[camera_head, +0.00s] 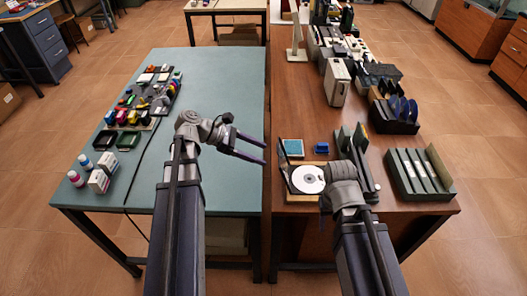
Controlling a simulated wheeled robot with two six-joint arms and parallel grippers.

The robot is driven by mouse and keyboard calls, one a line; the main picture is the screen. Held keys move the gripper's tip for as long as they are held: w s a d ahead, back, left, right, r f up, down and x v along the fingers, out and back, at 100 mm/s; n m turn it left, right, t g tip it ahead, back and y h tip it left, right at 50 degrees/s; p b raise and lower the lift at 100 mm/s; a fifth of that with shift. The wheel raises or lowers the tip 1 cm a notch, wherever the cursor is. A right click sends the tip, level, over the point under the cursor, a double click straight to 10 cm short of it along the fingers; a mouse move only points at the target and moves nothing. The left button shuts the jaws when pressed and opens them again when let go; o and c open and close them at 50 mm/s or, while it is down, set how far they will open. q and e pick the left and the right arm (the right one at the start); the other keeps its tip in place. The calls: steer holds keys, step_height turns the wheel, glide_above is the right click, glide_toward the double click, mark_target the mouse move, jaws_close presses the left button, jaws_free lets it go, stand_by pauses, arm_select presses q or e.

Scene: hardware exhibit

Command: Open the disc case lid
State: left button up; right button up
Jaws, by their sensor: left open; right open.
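The disc case (291,186) lies on the brown table near its front edge, with a white disc (308,177) showing inside. A dark panel that looks like its lid (284,160) stands raised along the case's left side; its exact angle is hard to tell. My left gripper (265,154) is open and empty, over the right edge of the green table, left of and apart from the case. My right gripper (343,170) is at the case's right side. Its wrist covers part of the case and hides most of its fingers; I see nothing held.
A teal square (293,147) and a small blue block (321,148) lie behind the case. Dark green upright panels (361,138) stand to the right. A rack of grey cases (419,172) is farther right. A narrow gap separates the brown table from the green table (226,95).

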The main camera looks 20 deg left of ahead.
arm_select(q)
steer(key=shift+s+a+f+b, duration=0.15)
steer(key=shift+s+a+f, duration=0.05)
steer(key=shift+a, duration=0.5)
steer(key=shift+s+a+f+b, duration=0.15)
steer(key=shift+s+a, duration=0.05)
steer(key=shift+a, duration=0.5)
steer(key=shift+s+a+f+b, duration=0.15)
steer(key=shift+s+a+f, duration=0.05)
steer(key=shift+a, duration=0.5)
steer(key=p+v, duration=0.4)
steer(key=v, duration=0.3)
steer(key=shift+a+r, duration=0.2)
steer(key=shift+a, duration=0.15)
steer(key=shift+s, duration=0.1)
